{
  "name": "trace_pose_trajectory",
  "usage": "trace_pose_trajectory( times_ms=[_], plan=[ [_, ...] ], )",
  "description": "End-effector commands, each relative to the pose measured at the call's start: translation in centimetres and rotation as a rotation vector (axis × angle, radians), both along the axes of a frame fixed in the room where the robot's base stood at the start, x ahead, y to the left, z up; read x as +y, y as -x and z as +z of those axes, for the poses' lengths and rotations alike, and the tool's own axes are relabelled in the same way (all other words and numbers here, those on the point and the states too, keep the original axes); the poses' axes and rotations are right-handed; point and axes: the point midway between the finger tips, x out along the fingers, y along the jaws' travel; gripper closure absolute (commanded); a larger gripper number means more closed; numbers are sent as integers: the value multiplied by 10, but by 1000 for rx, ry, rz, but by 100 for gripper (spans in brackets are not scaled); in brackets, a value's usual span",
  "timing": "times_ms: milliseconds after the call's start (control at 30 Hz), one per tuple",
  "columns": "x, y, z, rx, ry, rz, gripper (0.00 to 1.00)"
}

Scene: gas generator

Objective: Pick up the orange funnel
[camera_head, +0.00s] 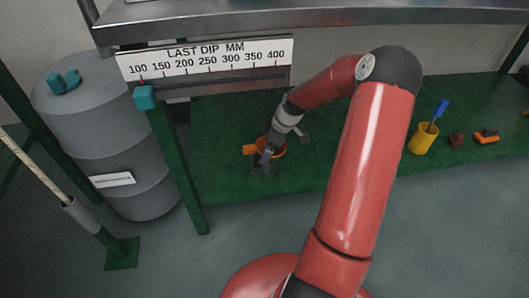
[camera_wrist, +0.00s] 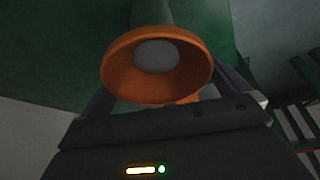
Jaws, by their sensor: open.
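The orange funnel (camera_head: 277,150) is on the green shelf, partly hidden behind my gripper in the head view. In the wrist view the funnel (camera_wrist: 112,68) shows close up, its wide round mouth facing the camera with a grey round area inside. My gripper (camera_head: 266,156) is down at the funnel. In the wrist view the dark fingers stand at the left and right of the funnel, which lies between them. The jaws are open. I cannot tell whether either finger touches the funnel, and its lower part is hidden.
The green shelf (camera_head: 225,180) has a yellow cup (camera_head: 423,140) with a blue-handled tool, a small brown object (camera_head: 456,140) and an orange-and-dark object (camera_head: 486,137) at right. A metal shelf (camera_head: 330,14) overhangs it. A green post (camera_head: 175,160) and grey drum (camera_head: 95,125) stand at left.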

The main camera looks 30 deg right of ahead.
Motion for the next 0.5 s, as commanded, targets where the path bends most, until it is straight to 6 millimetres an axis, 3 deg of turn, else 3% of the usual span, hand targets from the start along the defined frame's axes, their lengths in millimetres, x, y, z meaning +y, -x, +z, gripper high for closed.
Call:
trace_pose_trajectory(
  times_ms=[100, 367, 500],
  plan=[
    [0, 0, 1, 0, 0, 0, 1],
    [0, 0, 1, 0, 0, 1, 35],
    [0, 0, 1, 0, 0, 1, 35]
  ],
)
